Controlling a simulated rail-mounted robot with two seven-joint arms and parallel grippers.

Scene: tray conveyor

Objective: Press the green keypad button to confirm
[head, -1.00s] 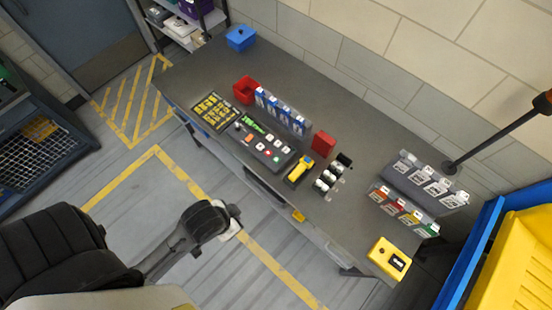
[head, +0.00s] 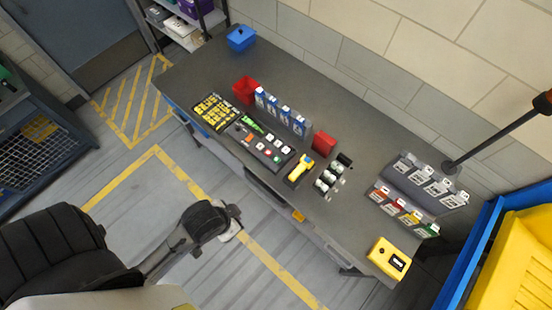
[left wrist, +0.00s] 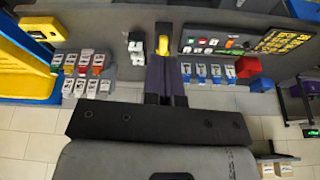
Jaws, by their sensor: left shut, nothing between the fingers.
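A dark button panel (head: 262,146) lies on the grey bench in the head view, with small orange, white, red and green buttons. Beside it is a dark keypad (head: 213,111) with rows of yellow keys. A slim green item (head: 251,125) lies between them. Which button is the keypad's green one is too small to tell. The panel (left wrist: 211,45) and keypad (left wrist: 282,40) also show in the left wrist view. My left gripper (head: 234,222) is in front of the bench, apart from the panel. Its fingers (left wrist: 166,80) are shut and empty in the left wrist view. My right gripper is out of view.
A yellow handheld device (head: 300,168) and white-topped items (head: 326,181) lie right of the panel. Blue-topped holders (head: 283,112) and red bins (head: 244,90) stand behind it. A yellow box (head: 388,258) sits at the bench's right end. The floor before the bench is free.

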